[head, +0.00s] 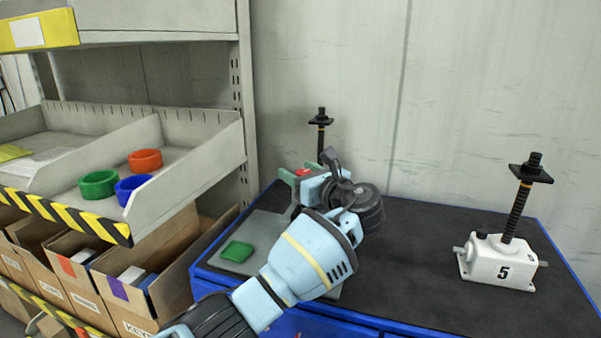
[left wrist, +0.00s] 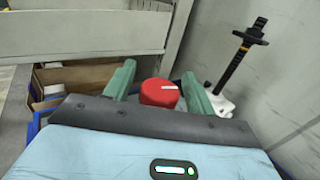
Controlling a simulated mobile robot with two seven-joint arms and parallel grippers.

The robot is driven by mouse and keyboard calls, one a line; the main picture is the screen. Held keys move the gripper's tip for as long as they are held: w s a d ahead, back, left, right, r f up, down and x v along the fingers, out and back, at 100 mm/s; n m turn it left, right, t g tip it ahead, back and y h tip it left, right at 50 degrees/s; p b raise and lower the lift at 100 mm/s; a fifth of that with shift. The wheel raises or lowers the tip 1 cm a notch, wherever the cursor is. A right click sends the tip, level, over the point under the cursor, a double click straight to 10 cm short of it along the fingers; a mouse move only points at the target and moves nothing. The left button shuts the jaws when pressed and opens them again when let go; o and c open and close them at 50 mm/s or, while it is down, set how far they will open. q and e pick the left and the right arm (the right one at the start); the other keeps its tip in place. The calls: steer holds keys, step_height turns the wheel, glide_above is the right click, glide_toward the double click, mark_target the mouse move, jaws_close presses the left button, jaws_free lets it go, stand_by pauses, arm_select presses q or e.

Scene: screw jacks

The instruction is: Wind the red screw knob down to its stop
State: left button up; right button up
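The red screw knob (left wrist: 158,94) is a round cap with a white mark on top. In the left wrist view it lies between the two green fingers of my left gripper (left wrist: 158,85), with a gap visible on the left side and a narrower one on the right. In the head view only a bit of the red knob (head: 303,172) shows beside the left gripper (head: 293,176); the gripper and wrist hide what is below it. My left gripper is open around the knob. My right gripper is not in view.
A screw jack's black spindle (head: 321,135) stands behind my left gripper. A white jack marked 5 (head: 500,262) stands at the right on the dark bench top (head: 420,300). A green block (head: 237,251) lies on a grey plate. Shelves with coloured rings (head: 145,160) and cartons are at left.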

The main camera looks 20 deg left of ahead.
arm_select(q)
steer(key=c, duration=0.9)
steer(key=shift+c, duration=0.2)
steer(key=shift+m+t+h, duration=0.3)
steer(key=shift+t, duration=0.1)
